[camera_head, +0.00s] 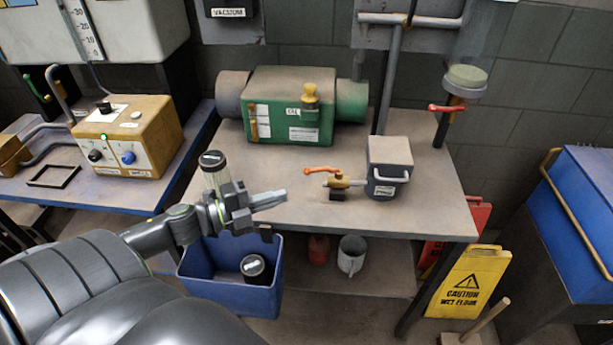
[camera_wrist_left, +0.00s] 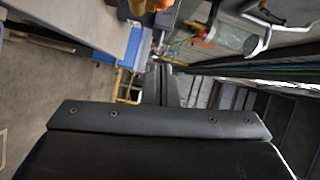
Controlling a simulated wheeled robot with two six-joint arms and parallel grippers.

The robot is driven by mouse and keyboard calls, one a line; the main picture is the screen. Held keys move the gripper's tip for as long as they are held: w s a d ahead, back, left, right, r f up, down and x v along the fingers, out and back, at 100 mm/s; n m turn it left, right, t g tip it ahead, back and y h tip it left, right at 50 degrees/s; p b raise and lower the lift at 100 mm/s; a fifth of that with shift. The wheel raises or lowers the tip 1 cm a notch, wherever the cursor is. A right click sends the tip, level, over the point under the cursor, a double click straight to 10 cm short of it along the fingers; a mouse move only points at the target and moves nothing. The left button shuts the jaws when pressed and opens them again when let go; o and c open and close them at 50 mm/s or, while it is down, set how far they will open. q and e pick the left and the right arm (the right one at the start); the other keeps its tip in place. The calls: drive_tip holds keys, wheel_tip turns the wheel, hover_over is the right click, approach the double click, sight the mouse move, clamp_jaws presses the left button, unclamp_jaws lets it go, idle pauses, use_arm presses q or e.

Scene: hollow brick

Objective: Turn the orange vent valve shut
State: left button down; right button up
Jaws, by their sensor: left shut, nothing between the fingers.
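A small brass valve (camera_head: 342,182) with an orange lever (camera_head: 321,170) stands on the worktable, joined to a grey box (camera_head: 388,165). The lever points left from the valve body. A second, redder lever (camera_head: 447,108) sits under the glass cylinder at the back right. My left gripper (camera_head: 282,196) is shut and empty over the table's front left part. Its tips point right, to the left of the valve and apart from it. My right gripper is out of view.
A green pump-like unit (camera_head: 290,105) stands at the table's back. A blue bin (camera_head: 232,278) is below my left gripper. A yellow caution sign (camera_head: 468,280) stands by the table's right leg. The table top (camera_head: 300,215) is bare in front of the valve.

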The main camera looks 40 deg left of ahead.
sight(323, 170)
use_arm(q)
drive_tip(key=w+d+f+p, duration=0.1)
drive_tip(key=w+p, duration=0.1)
drive_tip(key=w, duration=0.9)
drive_tip(key=shift+d, duration=0.25)
idle(0.5)
